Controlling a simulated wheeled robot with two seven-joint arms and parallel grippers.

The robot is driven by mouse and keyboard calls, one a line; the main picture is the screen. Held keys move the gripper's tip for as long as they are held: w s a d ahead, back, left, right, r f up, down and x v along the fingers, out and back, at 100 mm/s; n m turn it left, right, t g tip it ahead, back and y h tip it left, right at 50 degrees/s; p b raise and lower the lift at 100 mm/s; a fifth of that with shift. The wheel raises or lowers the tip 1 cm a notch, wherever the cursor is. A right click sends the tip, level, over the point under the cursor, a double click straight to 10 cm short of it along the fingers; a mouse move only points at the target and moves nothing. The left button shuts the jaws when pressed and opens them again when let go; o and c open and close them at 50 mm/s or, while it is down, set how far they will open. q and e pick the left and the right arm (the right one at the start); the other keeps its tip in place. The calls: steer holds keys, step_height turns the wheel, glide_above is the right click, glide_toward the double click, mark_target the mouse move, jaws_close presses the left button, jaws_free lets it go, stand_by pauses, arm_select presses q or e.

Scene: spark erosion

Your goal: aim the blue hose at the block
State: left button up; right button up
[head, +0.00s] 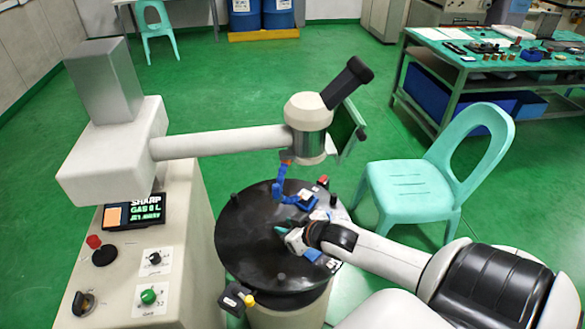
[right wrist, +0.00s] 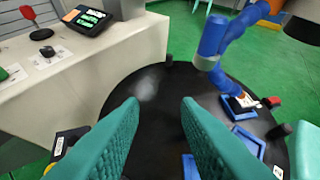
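The blue hose (head: 279,187) stands jointed and bent on the round black table, with an orange part at its upper end just under the column's head. In the right wrist view the hose (right wrist: 213,42) is at upper right, beyond the fingers. My right gripper (head: 283,231) is over the table, nearer than the hose and apart from it. Its two green fingers (right wrist: 160,110) are spread with nothing between them. I cannot single out the block for sure; small pieces lie by the blue frames (head: 312,254) on the table's right. My left gripper is not in view.
The machine's head (head: 308,125) on a horizontal arm overhangs the black table (head: 245,235). A control cabinet (head: 190,270) with a screen stands at left. A green chair (head: 415,185) is at right. The table's left part is mostly clear.

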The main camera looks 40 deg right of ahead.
steer(key=s+a+f+g, duration=0.6)
steer(key=s+a+f, duration=0.2)
steer(key=s, duration=0.6)
steer(key=a, duration=0.2)
steer(key=shift+a+n+b, duration=0.4)
steer(key=shift+f, duration=0.1)
